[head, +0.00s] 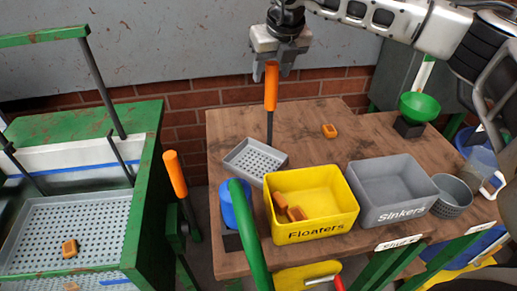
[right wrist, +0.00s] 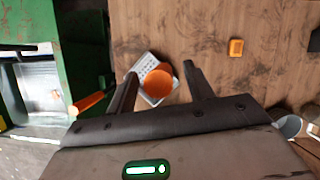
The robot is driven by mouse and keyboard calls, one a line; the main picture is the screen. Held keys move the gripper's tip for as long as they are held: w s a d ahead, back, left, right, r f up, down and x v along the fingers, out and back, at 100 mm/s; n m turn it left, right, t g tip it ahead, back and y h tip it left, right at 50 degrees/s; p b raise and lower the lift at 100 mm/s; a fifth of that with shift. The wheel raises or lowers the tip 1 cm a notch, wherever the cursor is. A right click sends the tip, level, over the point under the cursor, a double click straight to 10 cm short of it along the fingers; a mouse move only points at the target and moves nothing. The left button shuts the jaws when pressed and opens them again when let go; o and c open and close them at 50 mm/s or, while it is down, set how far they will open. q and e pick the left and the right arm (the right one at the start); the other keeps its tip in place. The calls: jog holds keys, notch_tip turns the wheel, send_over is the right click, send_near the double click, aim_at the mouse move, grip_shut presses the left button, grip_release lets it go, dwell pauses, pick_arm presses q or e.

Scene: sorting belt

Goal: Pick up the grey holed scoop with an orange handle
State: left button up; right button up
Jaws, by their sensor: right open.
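The grey holed scoop (head: 255,161) sits on the wooden table behind the yellow bin. Its orange handle (head: 271,86) stands upright on a dark shaft. My right gripper (head: 273,70) is open, pointing down at the top of the handle. In the right wrist view, the round orange handle end (right wrist: 166,82) shows between the open fingers (right wrist: 160,72), with the grey pan (right wrist: 151,64) below. From these views I cannot tell whether the fingers touch the handle. My left gripper is not in view.
A yellow Floaters bin (head: 314,231) holds orange blocks, beside a grey Sinkers bin (head: 384,212). A loose orange block (head: 329,131) lies on the table (head: 350,108). A green funnel (head: 419,106) stands at right. The green belt frame (head: 150,165) and another orange handle (head: 175,174) are left.

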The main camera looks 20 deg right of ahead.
jog(key=shift+x, duration=1.15)
grip_shut()
jog(key=shift+r, duration=0.1)
